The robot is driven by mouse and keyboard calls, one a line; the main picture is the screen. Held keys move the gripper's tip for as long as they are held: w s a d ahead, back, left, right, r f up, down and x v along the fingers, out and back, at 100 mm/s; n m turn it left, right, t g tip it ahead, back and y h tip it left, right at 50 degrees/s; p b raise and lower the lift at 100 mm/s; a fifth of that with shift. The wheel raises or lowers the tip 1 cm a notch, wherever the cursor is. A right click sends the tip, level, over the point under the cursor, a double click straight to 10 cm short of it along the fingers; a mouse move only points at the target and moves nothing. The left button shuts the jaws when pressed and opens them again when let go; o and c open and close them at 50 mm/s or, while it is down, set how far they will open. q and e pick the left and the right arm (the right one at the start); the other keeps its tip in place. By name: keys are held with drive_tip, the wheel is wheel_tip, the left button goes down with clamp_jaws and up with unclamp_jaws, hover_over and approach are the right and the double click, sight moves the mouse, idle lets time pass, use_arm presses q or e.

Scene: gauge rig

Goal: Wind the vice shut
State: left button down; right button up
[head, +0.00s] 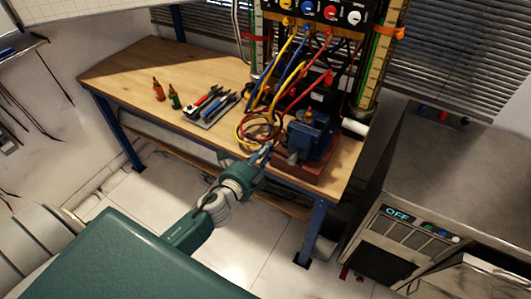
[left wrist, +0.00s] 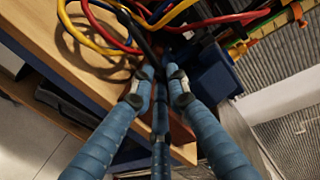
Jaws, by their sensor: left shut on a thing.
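The blue vice (head: 312,140) stands on a reddish-brown base at the front right corner of the wooden bench. It also shows in the left wrist view (left wrist: 214,78), right of the fingers. My left gripper (head: 264,154) is at the vice's left front side, at the bench edge. In the left wrist view its blue fingers (left wrist: 162,76) close together on a dark part that looks like the vice handle. The fingers hide most of that part. The gap between the vice jaws cannot be made out. My right gripper is not in view.
Red, yellow and blue hoses (head: 262,128) loop over the bench (head: 135,75) close to the gripper, from a panel (head: 320,12) behind. A grey cabinet (head: 450,150) stands right.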

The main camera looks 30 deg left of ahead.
use_arm(q)
drive_tip(key=shift+s+d+r+m+y+p, duration=0.3)
drive_tip(key=shift+s+m, duration=0.05)
drive_tip(key=shift+m, duration=0.55)
drive_tip(key=c, duration=1.9)
unclamp_jaws()
drive_tip(key=shift+r, duration=0.1)
drive_tip(key=shift+o, duration=1.1)
drive_tip(key=shift+s+r, duration=0.2)
drive_tip(key=shift+s, duration=0.1)
drive_tip(key=s+r, duration=0.2)
drive_tip(key=s, duration=1)
drive_tip(key=shift+s+d+r, duration=0.2)
drive_tip(key=shift+r, duration=0.2)
drive_tip(key=shift+f, duration=0.1)
